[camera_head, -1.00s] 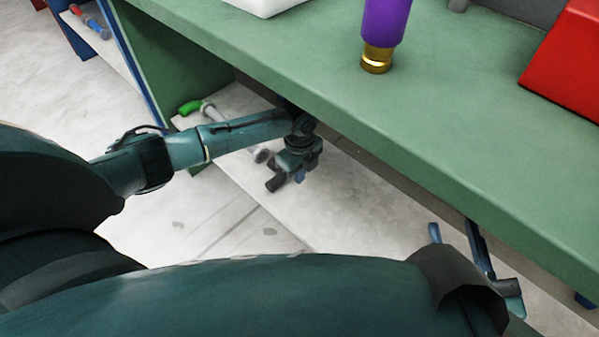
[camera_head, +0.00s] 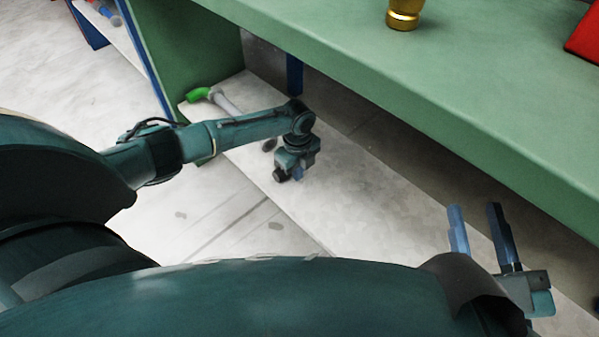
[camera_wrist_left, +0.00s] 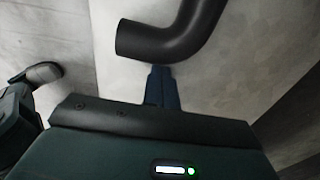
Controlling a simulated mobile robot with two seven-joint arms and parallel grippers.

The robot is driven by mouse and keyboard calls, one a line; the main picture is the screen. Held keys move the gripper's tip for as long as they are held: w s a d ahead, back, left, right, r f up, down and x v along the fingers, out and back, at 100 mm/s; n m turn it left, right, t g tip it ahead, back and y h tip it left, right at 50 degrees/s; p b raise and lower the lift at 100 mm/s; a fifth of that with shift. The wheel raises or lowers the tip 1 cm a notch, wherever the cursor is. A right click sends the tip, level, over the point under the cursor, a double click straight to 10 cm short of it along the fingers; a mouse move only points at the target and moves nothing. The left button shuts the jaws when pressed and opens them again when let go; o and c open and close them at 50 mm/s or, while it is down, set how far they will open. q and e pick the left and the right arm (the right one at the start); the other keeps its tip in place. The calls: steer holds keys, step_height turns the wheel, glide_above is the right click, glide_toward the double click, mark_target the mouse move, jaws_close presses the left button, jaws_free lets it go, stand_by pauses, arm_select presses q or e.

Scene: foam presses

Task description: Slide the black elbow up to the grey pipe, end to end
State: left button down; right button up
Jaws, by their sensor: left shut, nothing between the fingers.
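The black elbow (camera_wrist_left: 165,42) lies on the pale low shelf board (camera_wrist_left: 245,55), its open end towards the left in the left wrist view. In the head view a dark bit of it (camera_head: 280,175) shows beside my left gripper (camera_head: 297,174); the rest is hidden. My left gripper (camera_wrist_left: 162,70) is shut and empty, its fingertips at the elbow's near side; I cannot tell whether they touch. The grey pipe (camera_head: 226,103) lies further back left, partly behind my left arm. A grey pipe end (camera_wrist_left: 42,72) shows left of the elbow, apart from it. My right gripper (camera_head: 474,207) is open and empty.
The green bench top (camera_head: 400,90) overhangs the shelf. A green piece (camera_head: 198,94) sits at the pipe's far end. A green side panel (camera_head: 195,60) stands at the left. A gold-based object (camera_head: 403,15) and a red object (camera_head: 585,40) are on top.

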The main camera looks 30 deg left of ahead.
arm_select(q)
steer(key=shift+w+a, duration=0.3)
steer(key=shift+a, duration=0.55)
steer(key=shift+w+a, duration=0.3)
steer(key=shift+a, duration=0.5)
arm_select(e)
steer(key=shift+f, duration=0.1)
arm_select(q)
steer(key=shift+s+d+r+p, duration=0.2)
steer(key=shift+s+d+p, duration=0.05)
steer(key=shift+d+p, duration=0.3)
steer(key=d+p, duration=0.1)
steer(key=s+d+p, duration=0.1)
steer(key=shift+d+r+p, duration=0.2)
steer(key=shift+d+p, duration=0.15)
step_height(320, 180, up, 9)
steer(key=p, duration=0.4)
steer(key=shift+r, duration=0.15)
arm_select(e)
steer(key=shift+w+d+n+g+h, duration=0.1)
steer(key=shift+d+n+g+h, duration=0.35)
steer(key=shift+d+h, duration=0.65)
